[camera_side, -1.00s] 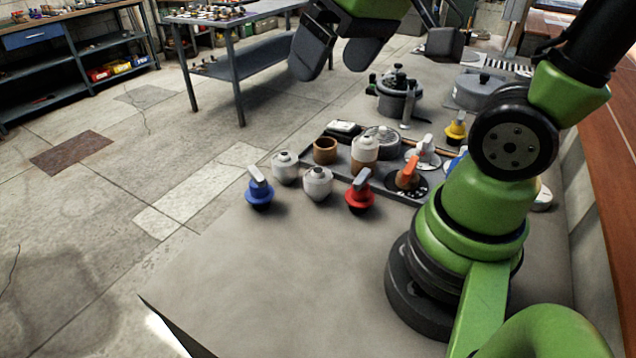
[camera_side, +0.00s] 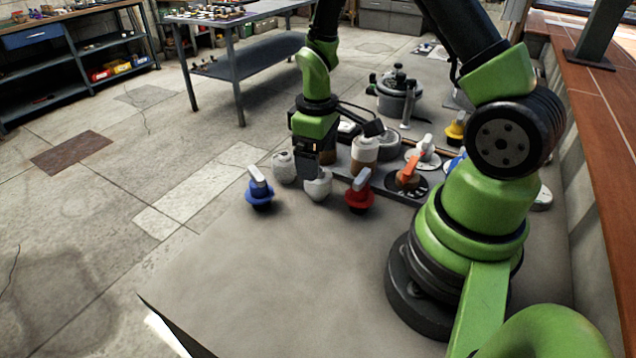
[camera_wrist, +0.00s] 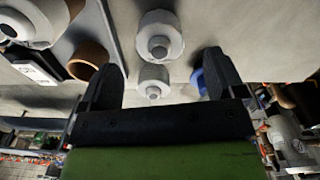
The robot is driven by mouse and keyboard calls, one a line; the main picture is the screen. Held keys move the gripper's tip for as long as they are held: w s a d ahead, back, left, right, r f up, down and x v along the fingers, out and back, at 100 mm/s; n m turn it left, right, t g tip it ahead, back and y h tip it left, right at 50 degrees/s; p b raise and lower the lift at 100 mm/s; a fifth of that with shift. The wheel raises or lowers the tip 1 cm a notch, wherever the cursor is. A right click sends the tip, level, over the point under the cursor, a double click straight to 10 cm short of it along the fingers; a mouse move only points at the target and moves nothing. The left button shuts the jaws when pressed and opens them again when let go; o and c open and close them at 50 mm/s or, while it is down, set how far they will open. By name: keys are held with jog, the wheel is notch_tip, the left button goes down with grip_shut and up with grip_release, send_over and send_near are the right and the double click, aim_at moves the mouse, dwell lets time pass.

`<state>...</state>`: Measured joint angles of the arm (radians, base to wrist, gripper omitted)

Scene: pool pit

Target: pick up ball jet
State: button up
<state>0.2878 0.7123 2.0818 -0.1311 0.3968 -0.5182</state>
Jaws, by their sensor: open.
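Two similar white, rounded fittings with short necks stand on the table; I take them to be ball jets. The front one (camera_side: 318,188) is partly hidden behind my gripper (camera_side: 317,166), which points down just above it. The other (camera_side: 284,168) stands to its left and farther back. In the wrist view my gripper (camera_wrist: 163,82) has its dark fingers spread, with nothing held. There, one white fitting (camera_wrist: 152,88) shows between the fingers and a larger-looking one (camera_wrist: 160,42) lies above it, beyond the fingertips.
A blue valve (camera_side: 260,192) stands to the left and a red valve (camera_side: 359,197) to the right, both close by. A white-and-tan jar (camera_side: 365,152) and an orange-handled valve (camera_side: 408,176) stand farther right. The table's front (camera_side: 270,260) is clear.

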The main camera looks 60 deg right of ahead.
aim_at(318, 186)
notch_tip(318, 186, down, 6)
jog(key=shift+r, duration=0.15)
dwell(0.3)
jog(key=c, duration=1)
